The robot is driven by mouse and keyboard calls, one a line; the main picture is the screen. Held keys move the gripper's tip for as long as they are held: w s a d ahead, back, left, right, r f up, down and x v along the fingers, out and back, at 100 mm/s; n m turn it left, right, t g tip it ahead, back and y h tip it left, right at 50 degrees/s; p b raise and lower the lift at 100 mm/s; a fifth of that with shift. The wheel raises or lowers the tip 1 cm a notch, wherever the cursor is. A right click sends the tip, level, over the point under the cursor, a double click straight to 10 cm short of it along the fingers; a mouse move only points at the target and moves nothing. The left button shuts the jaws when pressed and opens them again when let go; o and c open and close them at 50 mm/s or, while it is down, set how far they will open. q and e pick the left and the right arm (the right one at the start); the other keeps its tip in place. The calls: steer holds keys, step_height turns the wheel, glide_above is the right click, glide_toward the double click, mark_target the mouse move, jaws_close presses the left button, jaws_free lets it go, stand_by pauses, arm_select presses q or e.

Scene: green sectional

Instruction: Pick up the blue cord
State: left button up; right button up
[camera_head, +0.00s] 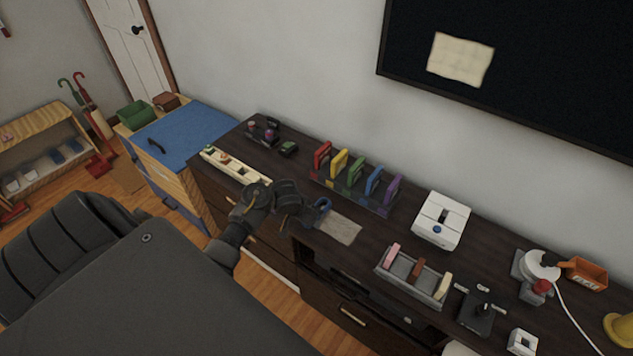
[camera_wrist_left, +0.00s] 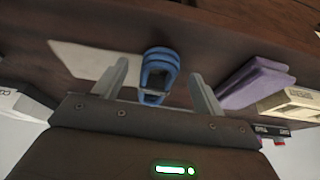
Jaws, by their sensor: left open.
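The blue cord (camera_head: 322,205) is a small coiled bundle on the dark wooden cabinet top, beside a flat pale sheet. In the left wrist view the cord (camera_wrist_left: 160,68) shows as stacked blue loops between and just beyond the two fingers. My left gripper (camera_head: 304,211) reaches in from the left, close to the cord and partly beside it. In the left wrist view this gripper (camera_wrist_left: 158,88) is open, with a gap on both sides of the cord. Whether a finger touches the cord cannot be told. My right gripper is not in view.
The pale sheet (camera_head: 338,226) lies right of the cord. A row of coloured upright pieces (camera_head: 357,172) stands behind. A grey rack (camera_head: 411,276) and a white box (camera_head: 441,220) stand to the right. A cream tray (camera_head: 236,167) lies to the left.

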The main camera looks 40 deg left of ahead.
arm_select(q)
steer(key=shift+x, duration=0.95)
steer(key=shift+r, duration=0.1)
steer(key=c, duration=1.1)
steer(key=shift+r, duration=0.15)
